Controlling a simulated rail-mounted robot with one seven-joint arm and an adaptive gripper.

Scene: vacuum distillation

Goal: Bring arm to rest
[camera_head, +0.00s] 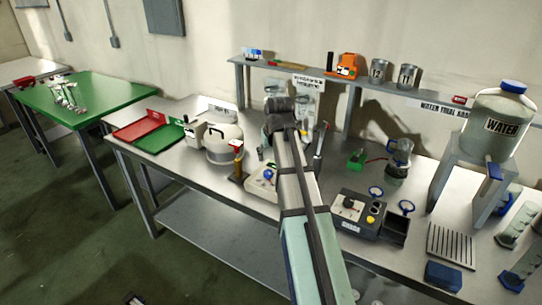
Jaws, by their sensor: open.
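My arm reaches from the bottom middle of the head view up and over the steel bench (183,225). My gripper (281,112) is at the dark far end of the arm, in front of clear glassware (304,100) at the back of the bench. It is open, though its fingers are small and hard to make out against the dark wrist. I see nothing held in it. The arm hides part of the bench behind it.
A white domed vessel (224,146) and red (139,127) and green (159,138) trays stand left. A black control box (352,213), a flask (398,158) and a water tank (500,124) on a stand are right. A shelf (392,88) runs behind. Floor at left is clear.

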